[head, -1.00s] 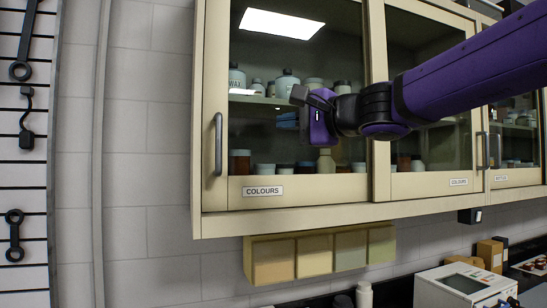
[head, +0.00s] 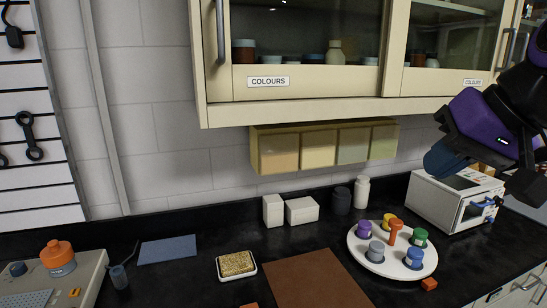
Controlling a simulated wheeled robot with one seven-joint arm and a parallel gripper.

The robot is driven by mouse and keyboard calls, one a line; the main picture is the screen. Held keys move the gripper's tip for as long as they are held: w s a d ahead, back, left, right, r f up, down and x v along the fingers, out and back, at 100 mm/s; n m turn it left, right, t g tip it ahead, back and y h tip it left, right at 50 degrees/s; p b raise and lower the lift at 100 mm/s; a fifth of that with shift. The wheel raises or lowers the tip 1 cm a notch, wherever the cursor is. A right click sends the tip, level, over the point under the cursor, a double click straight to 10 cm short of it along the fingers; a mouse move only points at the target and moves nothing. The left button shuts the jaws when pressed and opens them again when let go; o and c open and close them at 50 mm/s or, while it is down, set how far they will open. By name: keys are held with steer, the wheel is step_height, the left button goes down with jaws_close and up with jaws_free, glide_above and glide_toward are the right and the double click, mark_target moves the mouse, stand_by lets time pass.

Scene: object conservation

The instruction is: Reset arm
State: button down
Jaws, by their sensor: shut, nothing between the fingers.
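My gripper (head: 462,128), purple and black, is at the right edge of the head view, in front of the wall cabinet's lower right part and above the white box-shaped device. It is shut and empty. My arm is folded in close at the right edge, and part of it is cut off by the frame. A dark blue shape (head: 444,160) shows just below and left of the gripper; I cannot tell what it is.
The cream wall cabinet (head: 300,112) overhangs the black counter (head: 185,283). A round white tray (head: 357,250) with several coloured pieces and the white device (head: 436,205) stand at right. A sponge dish (head: 221,275) and brown mat (head: 310,285) lie in the middle. Bench equipment (head: 95,272) stands left.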

steer(key=s+d+f+g+h, duration=0.1)
steer(key=s+d+f+h, duration=0.3)
steer(key=s+d+f, duration=0.2)
steer(key=shift+d+n, duration=0.4)
steer(key=shift+d, duration=0.5)
